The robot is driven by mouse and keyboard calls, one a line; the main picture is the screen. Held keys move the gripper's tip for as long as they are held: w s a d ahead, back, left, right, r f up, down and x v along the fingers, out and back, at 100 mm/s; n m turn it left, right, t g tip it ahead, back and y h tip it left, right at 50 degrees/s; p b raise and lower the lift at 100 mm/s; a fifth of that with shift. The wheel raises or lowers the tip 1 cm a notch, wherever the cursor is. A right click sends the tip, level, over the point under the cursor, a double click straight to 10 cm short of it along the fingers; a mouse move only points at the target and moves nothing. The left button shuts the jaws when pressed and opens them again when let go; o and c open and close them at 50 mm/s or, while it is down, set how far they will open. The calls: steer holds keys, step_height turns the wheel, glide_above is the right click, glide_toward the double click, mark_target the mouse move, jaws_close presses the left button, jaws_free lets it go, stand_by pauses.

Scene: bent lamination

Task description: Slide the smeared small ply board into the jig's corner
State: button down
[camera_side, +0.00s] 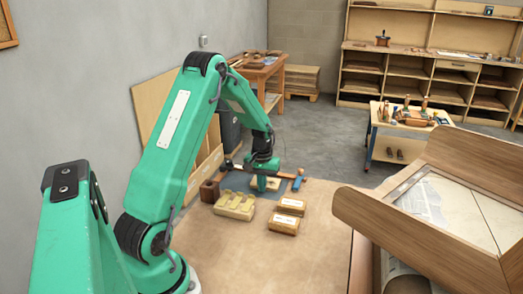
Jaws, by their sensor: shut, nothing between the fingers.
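A small pale ply board (273,184) lies on a dark blue-grey mat (240,184) at the far end of the work table, partly hidden behind my gripper. Any smear on its face is too small to make out. Brown wooden strips (231,166) beside the mat look like the jig's fences; the corner itself is hard to tell at this size. My gripper (262,187) points down at the board with its fingers shut and nothing held. I cannot tell whether the fingertips touch the board.
A pale moulded block (234,206) and two labelled blocks (291,206) (283,224) stand nearer on the table (245,255). A brown cup-like block (209,191) sits left, a blue-ended clamp (297,183) right. The table's front is clear. A large wooden tray (420,243) rises at right.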

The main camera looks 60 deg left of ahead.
steer(key=shift+w+a, duration=0.95)
steer(key=shift+s+d, duration=0.15)
steer(key=shift+s+d, duration=0.25)
steer(key=shift+r, duration=0.15)
steer(key=shift+r, duration=3.4)
